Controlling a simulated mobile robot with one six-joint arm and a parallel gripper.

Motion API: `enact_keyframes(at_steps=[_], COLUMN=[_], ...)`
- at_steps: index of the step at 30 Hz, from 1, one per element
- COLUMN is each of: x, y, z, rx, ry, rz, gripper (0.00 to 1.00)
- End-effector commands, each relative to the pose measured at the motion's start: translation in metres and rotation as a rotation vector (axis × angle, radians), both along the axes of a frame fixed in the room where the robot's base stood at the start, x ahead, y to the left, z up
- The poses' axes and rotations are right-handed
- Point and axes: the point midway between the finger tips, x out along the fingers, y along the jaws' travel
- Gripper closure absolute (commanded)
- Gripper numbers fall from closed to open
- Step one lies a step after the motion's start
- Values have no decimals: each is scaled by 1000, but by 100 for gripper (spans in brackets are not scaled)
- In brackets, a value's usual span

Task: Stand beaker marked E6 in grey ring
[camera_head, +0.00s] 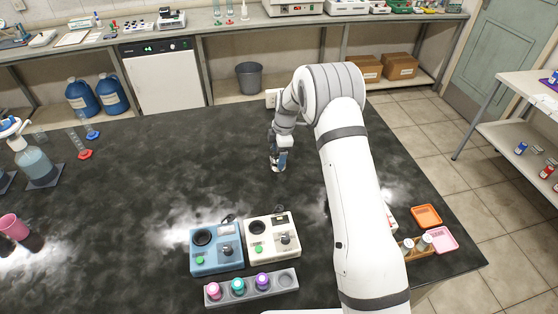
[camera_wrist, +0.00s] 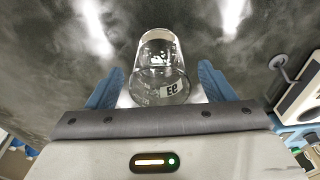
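The clear glass beaker marked E6 (camera_wrist: 160,67) is between the two blue fingers of my gripper (camera_wrist: 160,92) in the wrist view. Pale pads seem to meet its sides, so the gripper looks shut on it. Its E6 label reads upside down there. In the head view my gripper (camera_head: 278,150) points down over the dark bench, with the small glass beaker (camera_head: 280,162) at its tip. I cannot tell how far the beaker is above the bench. I cannot make out the grey ring for certain; my arm hides part of the bench.
A blue device (camera_head: 216,261) and a cream device (camera_head: 270,250) stand in front of my gripper. A grey rack (camera_head: 252,291) holds capped vials. Orange (camera_head: 426,214) and pink (camera_head: 441,238) trays lie at right.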

Motion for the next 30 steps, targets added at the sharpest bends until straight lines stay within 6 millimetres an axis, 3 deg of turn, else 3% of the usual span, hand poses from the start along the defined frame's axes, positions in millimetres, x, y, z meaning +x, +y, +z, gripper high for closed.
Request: enact_keyframes(at_steps=[20, 30], x=[0, 1], y=[-1, -2], z=[1, 5], rx=[0, 0], ry=[-1, -1], rz=[-2, -2], gripper=[79, 79])
